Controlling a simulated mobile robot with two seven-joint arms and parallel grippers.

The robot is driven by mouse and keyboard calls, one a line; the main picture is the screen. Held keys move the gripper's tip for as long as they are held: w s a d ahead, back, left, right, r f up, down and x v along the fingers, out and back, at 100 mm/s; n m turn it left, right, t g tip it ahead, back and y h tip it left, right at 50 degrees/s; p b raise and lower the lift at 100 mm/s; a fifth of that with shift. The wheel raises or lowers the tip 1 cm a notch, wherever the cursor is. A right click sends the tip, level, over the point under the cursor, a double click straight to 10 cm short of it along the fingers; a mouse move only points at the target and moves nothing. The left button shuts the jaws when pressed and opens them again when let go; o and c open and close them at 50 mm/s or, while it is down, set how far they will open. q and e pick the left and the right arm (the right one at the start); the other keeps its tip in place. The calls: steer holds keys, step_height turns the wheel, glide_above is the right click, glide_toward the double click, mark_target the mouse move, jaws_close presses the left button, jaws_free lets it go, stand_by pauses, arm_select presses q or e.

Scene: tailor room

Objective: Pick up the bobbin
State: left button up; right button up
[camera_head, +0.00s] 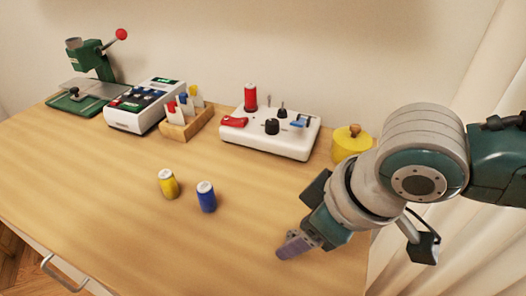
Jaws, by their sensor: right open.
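Two small bobbin-like spools stand upright on the wooden table, a yellow spool (169,184) and a blue spool (206,197) to its right. A red spool (250,98) stands on the white machine at the back. Which of these is the bobbin I cannot tell. My right gripper (291,246) is open over the table's front right part, to the right of the blue spool and nearer the front. It is apart from all the spools. My left gripper is not in view.
The white machine (262,144) has knobs and a red lever. Left of it are a wooden card holder (188,127), a white control box (127,115) and a green press (92,75). A yellow round container (350,145) stands at right. The front tabletop (110,190) is mostly clear.

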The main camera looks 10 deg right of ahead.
jaws_close()
stand_by(0.4)
